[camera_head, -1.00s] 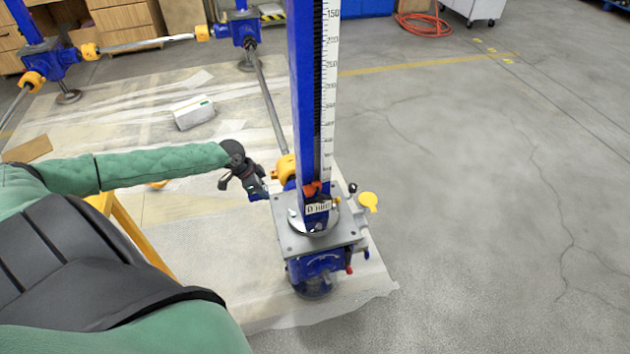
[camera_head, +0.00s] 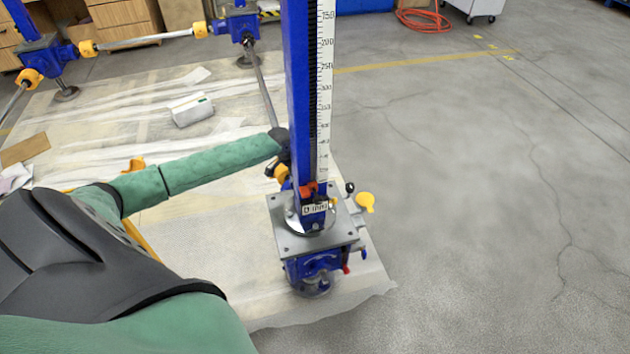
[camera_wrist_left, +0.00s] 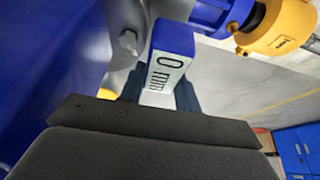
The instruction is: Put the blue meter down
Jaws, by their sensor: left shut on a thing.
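The blue meter (camera_wrist_left: 172,45) is a small blue block with a white face reading "0 mm", seen in the left wrist view. My left gripper (camera_wrist_left: 158,92) is shut on it, with dark fingers on either side. In the head view my left gripper (camera_head: 284,158) is at the back left of the near screw jack's column and partly hidden by it. The meter is not clearly visible there. The near screw jack (camera_head: 317,225) has a grey plate, a blue column (camera_head: 297,95) and a white ruler (camera_head: 325,80). My right gripper is not in view.
A yellow coupling and shaft (camera_head: 262,90) run back from the near jack to another blue jack (camera_head: 240,25). A white box (camera_head: 192,110) lies on the sheeted floor. A yellow cap (camera_head: 364,201) sticks out at right. The grey floor at right is clear.

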